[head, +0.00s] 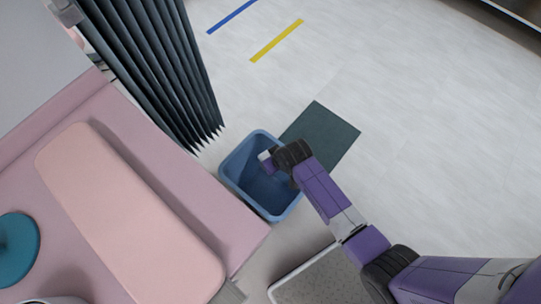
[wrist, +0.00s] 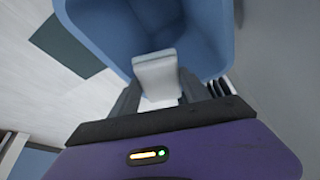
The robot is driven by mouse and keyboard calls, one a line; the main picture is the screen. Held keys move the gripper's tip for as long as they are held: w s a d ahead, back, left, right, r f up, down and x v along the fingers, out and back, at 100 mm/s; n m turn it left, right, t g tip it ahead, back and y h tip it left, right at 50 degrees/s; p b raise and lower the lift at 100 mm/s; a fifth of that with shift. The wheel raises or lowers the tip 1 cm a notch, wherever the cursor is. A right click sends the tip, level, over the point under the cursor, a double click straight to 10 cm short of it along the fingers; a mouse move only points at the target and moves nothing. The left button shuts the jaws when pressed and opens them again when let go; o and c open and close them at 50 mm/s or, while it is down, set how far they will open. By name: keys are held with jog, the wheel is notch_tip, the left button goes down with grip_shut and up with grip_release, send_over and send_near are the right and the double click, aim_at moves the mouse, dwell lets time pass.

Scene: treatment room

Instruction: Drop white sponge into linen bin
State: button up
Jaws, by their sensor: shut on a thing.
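The linen bin (head: 232,174) is a blue, open-topped tub on the floor beside the pink bed. It also fills the top of the wrist view (wrist: 108,35). My gripper (head: 266,160) is over the bin's opening, pointing into it. In the wrist view my gripper (wrist: 158,85) is shut on the white sponge (wrist: 156,73), a small pale block held between its two fingers. The bin's interior shows behind the sponge. In the head view the sponge (head: 264,155) shows only as a small pale patch at the gripper's tip. I cannot tell how far it is above the bin's floor.
A pink bed (head: 200,215) with a lighter pad stands left of the bin. A dark pleated curtain (head: 165,75) hangs behind it. A dark green mat (head: 335,128) lies right of the bin. A grey speckled surface (head: 320,280) is at the bottom. The floor at upper right is clear.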

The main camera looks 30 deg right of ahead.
notch_tip(320, 180, down, 4)
jog(key=shift+r+b, duration=0.25)
jog(key=shift+b, duration=1)
jog(key=o, duration=1.4)
jog(key=shift+p+v, duration=1.05)
jog(key=shift+v, duration=2.95)
jog(key=shift+w, duration=0.1)
